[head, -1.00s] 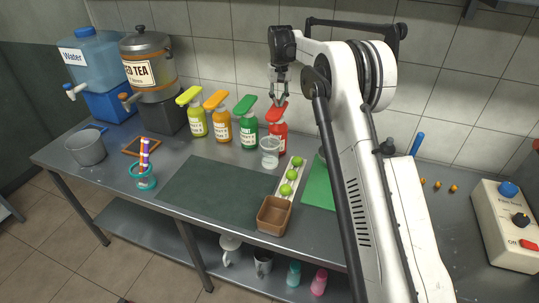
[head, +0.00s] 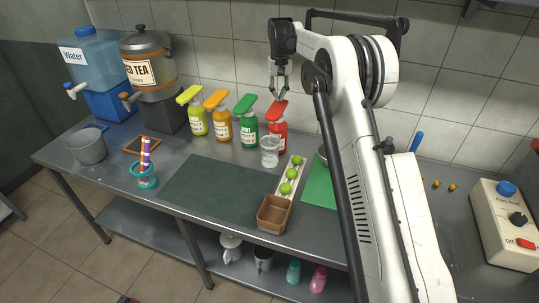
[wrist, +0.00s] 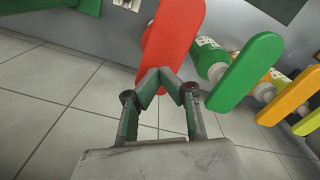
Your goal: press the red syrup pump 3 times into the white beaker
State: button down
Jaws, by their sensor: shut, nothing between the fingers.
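The red syrup pump bottle (head: 279,138) stands upright at the right end of a row of pump bottles by the wall. Its flat red pump top (head: 277,110) also fills the upper middle of the wrist view (wrist: 172,38). The clear whitish beaker (head: 270,152) stands on the counter just in front of the red bottle. My gripper (head: 279,97) is above the red pump top, pointing down, with its fingers shut and empty. In the wrist view the fingertips (wrist: 165,72) overlap the near end of the red top; I cannot tell if they touch it.
Green (head: 244,132), orange (head: 220,128) and yellow (head: 196,118) pump bottles stand to the left. A white tray with green fruit (head: 279,184) and a brown box (head: 273,215) lie in front. A dark mat (head: 215,190) is clear.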

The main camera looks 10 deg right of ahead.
aim_at(279, 105)
jog(key=shift+f, duration=0.15)
jog(key=shift+f+b, duration=1.45)
jog(key=shift+f, duration=0.95)
jog(key=shift+r, duration=0.15)
jog(key=shift+r+p, duration=1.2)
jog(key=shift+r, duration=1.25)
notch_tip(279, 105, up, 6)
jog(key=p, duration=0.3)
